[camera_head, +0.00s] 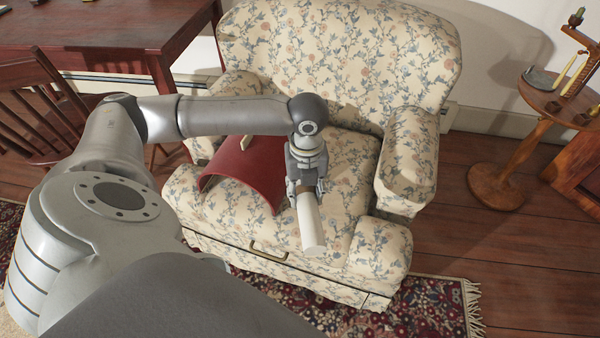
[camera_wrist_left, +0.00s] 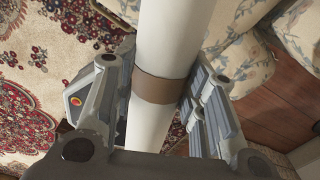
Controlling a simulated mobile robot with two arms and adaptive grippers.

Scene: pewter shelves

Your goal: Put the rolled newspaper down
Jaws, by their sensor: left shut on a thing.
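The rolled newspaper (camera_head: 310,224) is a white tube with a brown band, which shows in the left wrist view (camera_wrist_left: 165,40). My left gripper (camera_head: 306,188) is shut on it around the band. In the head view the roll points toward the front, above the seat of the floral armchair (camera_head: 345,165). In the left wrist view the fingers lie on both sides of the roll. I cannot tell whether the roll touches the seat. My right gripper is not in view.
A curved dark red object (camera_head: 250,172) lies on the seat left of the roll. A round side table (camera_head: 545,98) with a candle stand is at right. A wooden chair (camera_head: 40,105) and a table (camera_head: 120,25) are at left. A patterned rug (camera_head: 425,308) lies in front.

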